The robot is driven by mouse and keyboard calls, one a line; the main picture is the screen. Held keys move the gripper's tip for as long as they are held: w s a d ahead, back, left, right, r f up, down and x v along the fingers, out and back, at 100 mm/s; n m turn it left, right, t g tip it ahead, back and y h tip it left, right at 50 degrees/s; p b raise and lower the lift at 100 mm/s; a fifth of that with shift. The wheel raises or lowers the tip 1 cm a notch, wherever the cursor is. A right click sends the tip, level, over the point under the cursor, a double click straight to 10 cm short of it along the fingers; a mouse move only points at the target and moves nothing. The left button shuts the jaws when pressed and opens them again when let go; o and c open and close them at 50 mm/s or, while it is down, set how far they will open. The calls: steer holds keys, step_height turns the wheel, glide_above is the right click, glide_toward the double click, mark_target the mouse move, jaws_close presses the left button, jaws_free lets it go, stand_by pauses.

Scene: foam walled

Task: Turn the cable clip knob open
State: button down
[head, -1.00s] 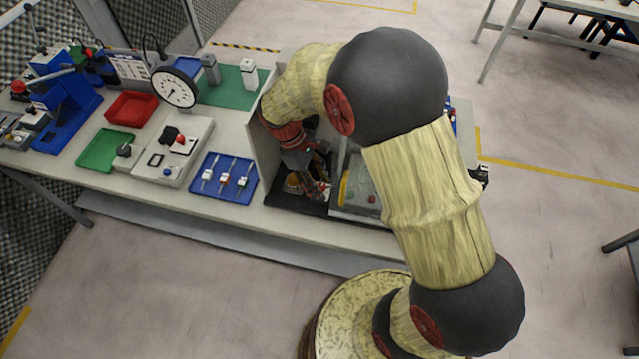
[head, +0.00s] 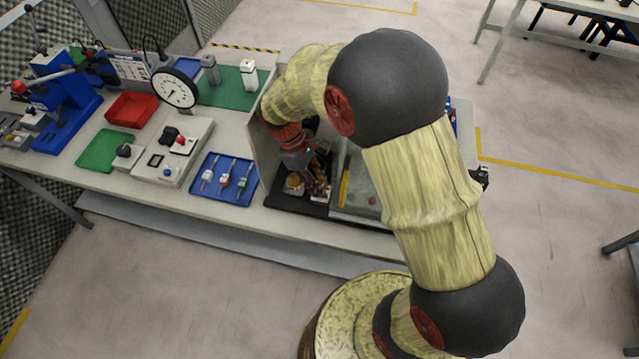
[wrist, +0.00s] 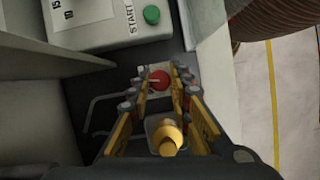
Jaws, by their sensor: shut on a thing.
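In the wrist view, a round red knob (wrist: 158,84) with a pale line across it sits on a small light plate. My gripper (wrist: 163,75) has its yellow-padded fingers on either side of the red knob and is shut on it. A brass-yellow rounded post (wrist: 167,138) stands between the fingers, nearer the palm in the picture. In the head view, my gripper (head: 318,188) reaches down inside the walled bay, and the knob is hidden there. A yellow-orange round part (head: 294,184) shows left of the fingers.
A tall grey wall (head: 262,160) stands close left of my gripper. A grey box with a green START button (wrist: 151,15) lies beyond the knob in the wrist view. Bent grey rods (wrist: 100,100) are left of the fingers. A blue tray (head: 224,180) sits outside the wall.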

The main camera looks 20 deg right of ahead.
steer(key=shift+r+n+p, duration=0.1)
steer(key=shift+n+p, duration=0.2)
steer(key=shift+p, duration=0.1)
steer(key=shift+n+h+p, duration=0.3)
steer(key=shift+n+p, duration=0.3)
steer(key=shift+n, duration=0.1)
steer(key=n+p, duration=0.1)
steer(key=n+t+p, duration=0.1)
steer(key=n, duration=0.1)
steer(key=shift+s+a+r+t+h+p, duration=0.1)
steer(key=shift+s+t+h+p, duration=0.05)
steer(key=shift+t+h+p, duration=0.2)
steer(key=n+t+p, duration=0.1)
steer(key=n+p, duration=0.1)
steer(key=n, duration=0.1)
steer(key=shift+n, duration=0.4)
steer(key=shift+s+f+n+t+p, duration=0.15)
steer(key=shift+n+t+p, duration=0.5)
steer(key=shift+n, duration=0.85)
steer(key=c, duration=1.6)
jaws_free()
